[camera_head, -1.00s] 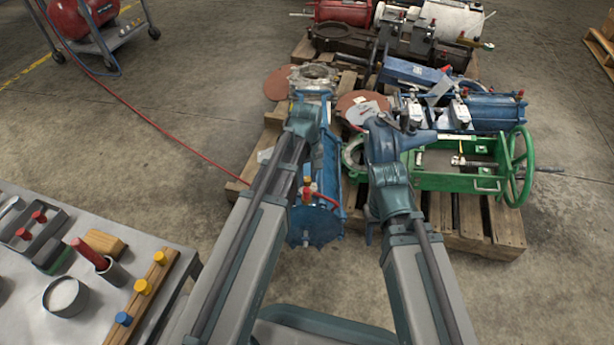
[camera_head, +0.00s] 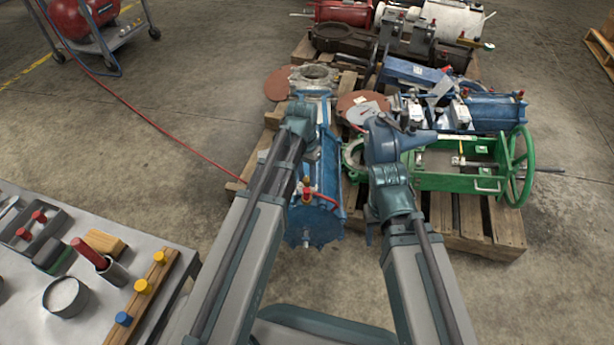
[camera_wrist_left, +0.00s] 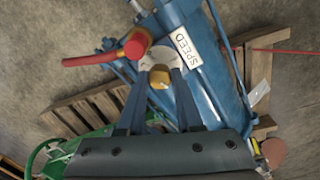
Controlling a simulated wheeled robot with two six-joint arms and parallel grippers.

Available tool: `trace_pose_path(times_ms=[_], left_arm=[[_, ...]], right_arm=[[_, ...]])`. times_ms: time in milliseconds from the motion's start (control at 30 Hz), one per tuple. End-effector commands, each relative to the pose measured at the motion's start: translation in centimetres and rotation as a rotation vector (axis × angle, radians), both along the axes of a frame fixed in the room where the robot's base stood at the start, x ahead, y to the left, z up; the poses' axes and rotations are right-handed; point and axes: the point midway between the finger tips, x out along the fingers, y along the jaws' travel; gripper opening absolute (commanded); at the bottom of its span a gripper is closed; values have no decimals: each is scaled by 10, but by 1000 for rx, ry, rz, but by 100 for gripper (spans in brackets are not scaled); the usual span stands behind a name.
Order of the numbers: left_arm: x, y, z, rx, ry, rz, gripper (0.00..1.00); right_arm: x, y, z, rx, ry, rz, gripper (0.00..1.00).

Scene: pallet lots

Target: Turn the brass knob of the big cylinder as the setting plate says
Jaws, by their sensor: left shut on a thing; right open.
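The big blue cylinder (camera_head: 326,205) lies on the pallet between my arms; it also fills the middle of the left wrist view (camera_wrist_left: 205,75). There the brass knob (camera_wrist_left: 159,76) sits on a pale round dial (camera_wrist_left: 158,57), beside a white plate reading SPEED (camera_wrist_left: 186,47). My left gripper (camera_wrist_left: 160,84) is shut on the knob, one finger on each side. In the head view my left gripper and the knob are mostly hidden by my left wrist. My right gripper (camera_head: 408,118) is open, over the pallet near the green frame. I cannot read a setting.
A green frame with a handwheel (camera_head: 517,165) is at the right of the pallet (camera_head: 480,232). A grey bench (camera_head: 85,300) with small parts is at the lower left.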

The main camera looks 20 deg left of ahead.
Motion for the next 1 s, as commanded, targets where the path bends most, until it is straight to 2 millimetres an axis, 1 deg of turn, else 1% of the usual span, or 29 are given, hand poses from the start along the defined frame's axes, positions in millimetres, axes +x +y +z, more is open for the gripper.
trace_pose_path(times_ms=[600,1000], left_arm=[[1,0,0,-43,-8,-583,0],[1,0,0,-65,-14,-893,0]], right_arm=[[0,0,-1,0,0,0,50],[0,0,-1,0,0,0,50]])
